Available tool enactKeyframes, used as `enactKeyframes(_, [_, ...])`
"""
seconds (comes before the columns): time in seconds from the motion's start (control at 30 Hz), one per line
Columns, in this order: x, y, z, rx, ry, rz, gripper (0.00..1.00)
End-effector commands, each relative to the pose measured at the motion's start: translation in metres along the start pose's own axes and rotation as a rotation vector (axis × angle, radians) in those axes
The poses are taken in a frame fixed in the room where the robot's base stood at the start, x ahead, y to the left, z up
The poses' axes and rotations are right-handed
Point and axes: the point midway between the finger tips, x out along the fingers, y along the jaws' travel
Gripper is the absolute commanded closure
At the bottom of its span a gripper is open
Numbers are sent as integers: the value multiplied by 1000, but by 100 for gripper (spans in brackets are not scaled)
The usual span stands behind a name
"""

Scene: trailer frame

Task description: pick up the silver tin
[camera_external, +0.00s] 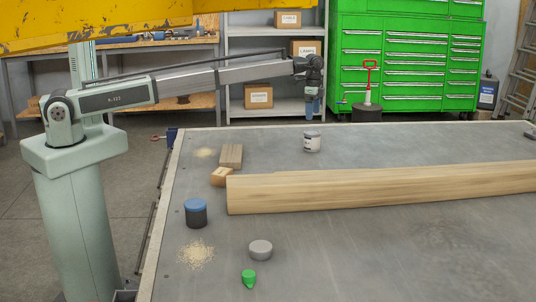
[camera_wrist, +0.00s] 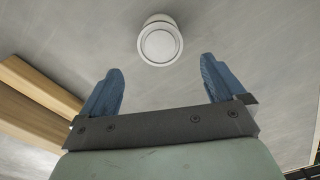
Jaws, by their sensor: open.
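A silver can with a pale label (camera_external: 312,142) stands upright on the grey trailer bed (camera_external: 400,245), behind the long timber. In the wrist view a round pale lid (camera_wrist: 160,44), seemingly this can's, shows beyond and between the fingertips. A low, round, silver-grey tin (camera_external: 260,250) stands at the front of the bed; which of the two is the silver tin I cannot tell for sure. My gripper (camera_external: 311,112) is above the bed near the labelled can, apart from it. Its blue fingers (camera_wrist: 161,64) are spread with nothing between them.
The long timber beam (camera_external: 380,190) lies across the bed. Bare bed lies right of the labelled can.

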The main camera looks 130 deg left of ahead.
Motion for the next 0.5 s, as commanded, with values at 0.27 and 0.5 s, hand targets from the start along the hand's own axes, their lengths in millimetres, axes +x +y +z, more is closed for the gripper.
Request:
enactKeyframes(0.27, [0,3,-3,4,0,0,6])
enactKeyframes(0.5, [0,66,-56,87,0,0,6])
